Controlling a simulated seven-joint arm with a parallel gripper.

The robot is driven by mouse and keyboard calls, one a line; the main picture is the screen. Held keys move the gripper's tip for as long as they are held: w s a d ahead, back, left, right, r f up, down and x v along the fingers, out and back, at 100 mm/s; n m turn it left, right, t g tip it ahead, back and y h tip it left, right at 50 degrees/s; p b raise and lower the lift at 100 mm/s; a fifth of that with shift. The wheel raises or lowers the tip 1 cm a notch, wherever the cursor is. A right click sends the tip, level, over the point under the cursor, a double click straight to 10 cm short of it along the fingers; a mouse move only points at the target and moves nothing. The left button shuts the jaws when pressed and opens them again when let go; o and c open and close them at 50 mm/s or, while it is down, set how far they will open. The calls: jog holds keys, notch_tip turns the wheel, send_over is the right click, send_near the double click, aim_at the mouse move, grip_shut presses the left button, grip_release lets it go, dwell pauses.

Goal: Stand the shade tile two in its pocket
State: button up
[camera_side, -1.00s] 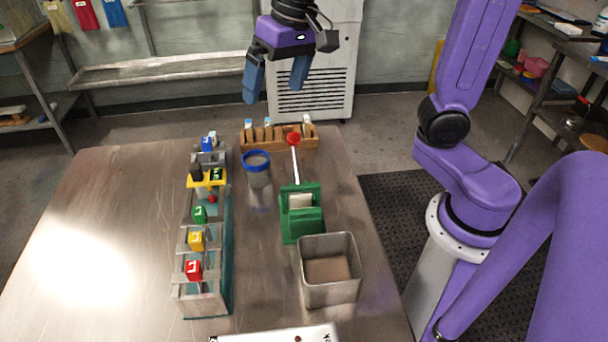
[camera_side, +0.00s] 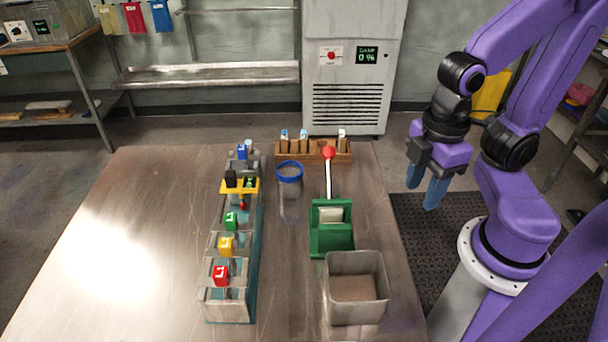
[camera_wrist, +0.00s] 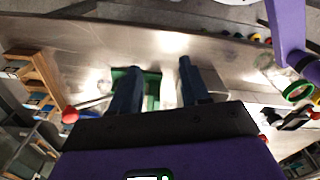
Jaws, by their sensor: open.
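A wooden rack (camera_side: 313,154) stands at the back of the steel table. Narrow upright tiles with white and blue tops stand in it: a left one (camera_side: 284,142), a middle one (camera_side: 304,142) and a right one (camera_side: 342,142). A wider gap lies between the middle and right ones, partly behind a red knob. I cannot read which is shade tile two. My gripper (camera_side: 423,187) is open and empty, off the table's right side, pointing down. In the wrist view, its fingers (camera_wrist: 158,82) are apart with nothing held; the rack (camera_wrist: 38,75) is at the left.
A green stand (camera_side: 331,240) has a lever ending in the red knob (camera_side: 328,152). A square metal bin (camera_side: 356,288) stands in front. A blue-rimmed clear jar (camera_side: 289,190) and a row of baths with coloured tags (camera_side: 229,280) lie left. The table's left side is clear.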

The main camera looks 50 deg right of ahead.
jog(key=shift+w, duration=0.1)
jog(key=w+a+r+m, duration=0.3)
jog(key=w+a+m, duration=0.2)
jog(key=w, duration=0.6)
jog(key=w+a+r+m, duration=0.3)
jog(key=w+a+m, duration=0.2)
jog(key=w, duration=0.5)
jog(key=m+h, duration=0.1)
jog(key=m, duration=1.1)
send_over(247, 143)
jog(key=s, duration=0.2)
jog(key=shift+t, duration=0.4)
jog(key=f, duration=0.8)
jog(key=shift+w+a+f, duration=0.25)
jog(key=shift+a+f, duration=0.05)
jog(key=shift+f, duration=0.05)
jog(key=shift+w+f, duration=0.2)
jog(key=shift+f, duration=1.45)
jog(key=shift+w+f, duration=0.15)
jog(key=shift+f, duration=1.5)
grip_shut()
